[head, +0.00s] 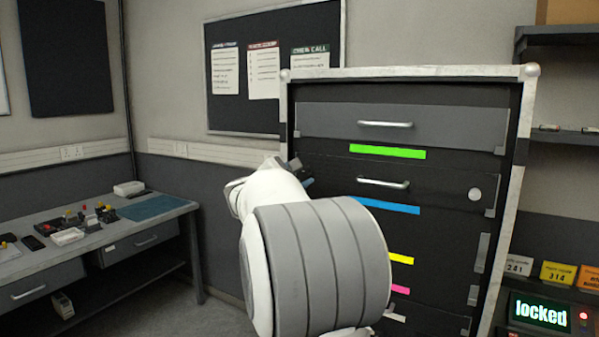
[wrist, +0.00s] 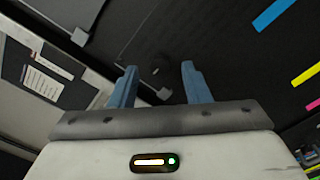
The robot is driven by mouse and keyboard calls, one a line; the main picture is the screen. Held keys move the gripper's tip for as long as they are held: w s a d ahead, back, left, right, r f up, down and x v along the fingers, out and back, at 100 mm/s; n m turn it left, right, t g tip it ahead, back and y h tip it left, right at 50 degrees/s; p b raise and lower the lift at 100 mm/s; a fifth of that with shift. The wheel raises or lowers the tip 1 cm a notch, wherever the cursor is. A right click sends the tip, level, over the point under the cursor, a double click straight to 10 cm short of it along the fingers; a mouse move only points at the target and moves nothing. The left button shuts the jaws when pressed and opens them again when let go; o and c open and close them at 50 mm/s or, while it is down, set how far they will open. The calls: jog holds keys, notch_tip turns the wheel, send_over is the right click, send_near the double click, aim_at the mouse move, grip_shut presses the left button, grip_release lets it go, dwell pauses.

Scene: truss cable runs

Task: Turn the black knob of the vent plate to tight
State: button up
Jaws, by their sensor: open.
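My gripper (wrist: 157,68) is open, with its two blue fingers spread in front of a dark panel (wrist: 215,50) in the wrist view. A small dark shape with a pale mark (wrist: 156,71) shows between and beyond the fingertips. It may be the black knob, but it is too dim to be sure, and its setting cannot be read. I see no clear gap or contact between it and the fingers. In the head view my gripper (head: 300,172) is at the left side of the black cabinet (head: 430,160), and my white arm hides the cabinet's lower left. The vent plate is not clearly distinguishable.
The cabinet has handles (head: 385,124) and coloured strips (head: 388,152). A pale round disc (head: 474,194) is on its right. A workbench (head: 90,232) with small items stands left. A sign reading "locked" (head: 541,311) and number tags (head: 558,274) are at the lower right.

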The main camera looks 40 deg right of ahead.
jog(key=shift+x, duration=1.05)
jog(key=shift+c, duration=0.3)
grip_shut()
jog(key=shift+a, duration=0.2)
jog(key=shift+d+f, duration=0.1)
